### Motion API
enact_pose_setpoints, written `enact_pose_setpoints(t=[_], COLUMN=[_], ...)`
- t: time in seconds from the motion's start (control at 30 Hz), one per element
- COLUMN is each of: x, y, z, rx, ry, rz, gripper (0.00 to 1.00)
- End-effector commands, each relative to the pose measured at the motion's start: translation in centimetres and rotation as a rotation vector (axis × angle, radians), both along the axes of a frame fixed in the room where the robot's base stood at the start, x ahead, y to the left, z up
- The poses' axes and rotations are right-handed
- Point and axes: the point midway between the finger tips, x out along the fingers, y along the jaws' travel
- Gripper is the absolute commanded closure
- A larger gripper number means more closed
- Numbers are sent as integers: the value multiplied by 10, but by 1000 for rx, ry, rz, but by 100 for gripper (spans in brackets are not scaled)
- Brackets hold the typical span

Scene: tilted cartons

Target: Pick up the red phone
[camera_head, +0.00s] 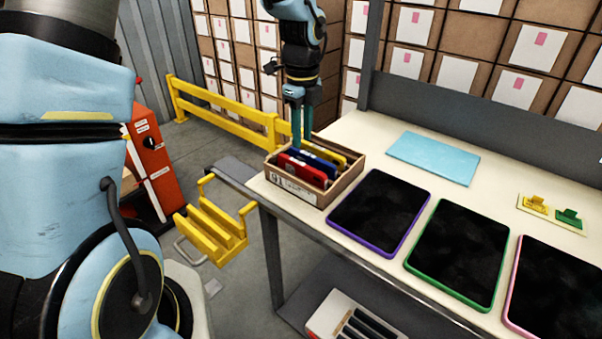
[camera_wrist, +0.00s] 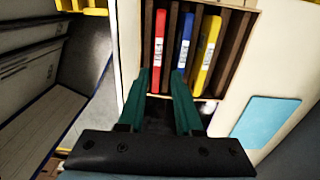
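The red phone (camera_head: 302,170) stands on edge in a tilted cardboard carton (camera_head: 297,196) at the table's left end. A blue phone (camera_head: 313,161) and a yellow phone (camera_head: 327,151) stand beside it in the carton. In the wrist view the red phone (camera_wrist: 159,50) is the leftmost, with the blue phone (camera_wrist: 184,42) and yellow phone (camera_wrist: 207,50) to its right. My gripper (camera_head: 303,140) is above the carton, pointing down. In the wrist view its green fingers (camera_wrist: 171,82) are apart with nothing between them; their tips appear near the carton's edge.
Dark dividers separate the phones. A light blue mat (camera_head: 434,158) and several tablets, the nearest purple-edged (camera_head: 380,213), lie to the right on the table (camera_head: 350,135). A yellow rack (camera_head: 213,232) hangs left of the table. A yellow rail (camera_head: 225,116) stands behind.

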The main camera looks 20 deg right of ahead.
Motion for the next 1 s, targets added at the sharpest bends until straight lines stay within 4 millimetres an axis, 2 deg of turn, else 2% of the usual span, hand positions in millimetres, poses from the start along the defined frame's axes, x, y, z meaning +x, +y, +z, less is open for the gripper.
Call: enact_pose_setpoints(t=[0.1, 0.37, 0.63, 0.93, 1.0], x=[-1, -2, -3, -2, -2], y=[0, 2, 3, 3, 3], z=[-16, -36, -73, -79, -78], rx=[2, 2, 1, -1, -1], ry=[2, 2, 3, 0, 0], rz=[1, 2, 4, 5, 5], gripper=[66, 66, 66, 66, 74])
